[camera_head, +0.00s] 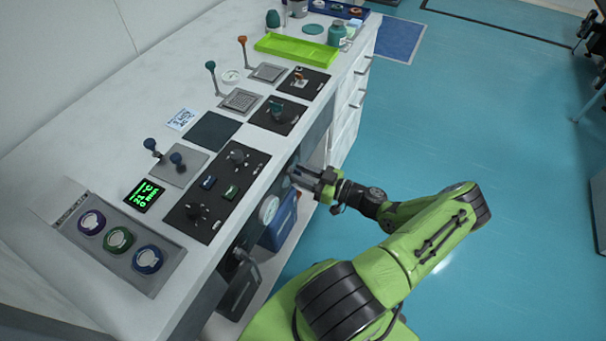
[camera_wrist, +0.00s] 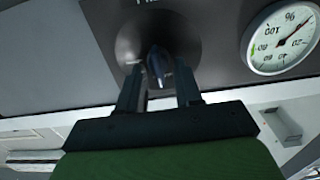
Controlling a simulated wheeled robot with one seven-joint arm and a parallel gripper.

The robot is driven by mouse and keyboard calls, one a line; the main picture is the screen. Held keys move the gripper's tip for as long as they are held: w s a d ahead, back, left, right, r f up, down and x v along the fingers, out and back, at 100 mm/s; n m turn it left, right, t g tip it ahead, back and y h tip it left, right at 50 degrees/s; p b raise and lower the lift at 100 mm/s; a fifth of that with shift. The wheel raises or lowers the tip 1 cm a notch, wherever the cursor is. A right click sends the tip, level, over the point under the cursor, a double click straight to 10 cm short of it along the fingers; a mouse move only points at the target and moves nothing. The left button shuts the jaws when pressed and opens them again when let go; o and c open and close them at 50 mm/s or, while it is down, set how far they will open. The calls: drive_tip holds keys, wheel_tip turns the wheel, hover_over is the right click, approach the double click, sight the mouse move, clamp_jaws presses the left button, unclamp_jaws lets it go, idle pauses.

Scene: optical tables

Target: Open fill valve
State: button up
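In the wrist view, a dark valve knob (camera_wrist: 157,66) with a narrow handle sits on a round dark base on the grey front panel. Lettering above it is cut off by the picture edge, so I cannot read its name. My gripper (camera_wrist: 158,88) is open, with one finger on each side of the handle's near end. I see gaps between the fingers and the handle; contact is not visible. In the head view my gripper (camera_head: 291,174) is at the bench's front panel, below the tabletop edge, and the knob there is hard to make out.
A round percent gauge (camera_wrist: 282,38) is right of the knob; it also shows in the head view (camera_head: 268,209). Below the panel are a blue container (camera_head: 279,226) and a grey canister (camera_head: 239,285). The bench top (camera_head: 115,290) carries control panels, levers and a green tray (camera_head: 296,49).

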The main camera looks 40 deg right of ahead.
clamp_jaws()
drive_tip(key=shift+m, duration=0.4)
drive_tip(key=m, duration=0.5)
drive_tip(key=m+b, duration=0.1)
drive_tip(key=m, duration=0.2)
drive_tip(key=shift+w+d, duration=0.1)
drive_tip(key=shift+d, duration=0.25)
drive_tip(key=m, duration=0.4)
drive_tip(key=shift+d+f+m, duration=0.15)
drive_tip(key=shift+f+m, duration=0.05)
drive_tip(key=shift+m, duration=0.1)
drive_tip(key=shift+w+f+m+b, duration=0.1)
drive_tip(key=shift+m+b, duration=0.1)
drive_tip(key=shift+m, duration=0.95)
drive_tip(key=shift+f+m+b, duration=0.1)
drive_tip(key=shift+m+b, duration=0.05)
drive_tip(key=shift+m, duration=1)
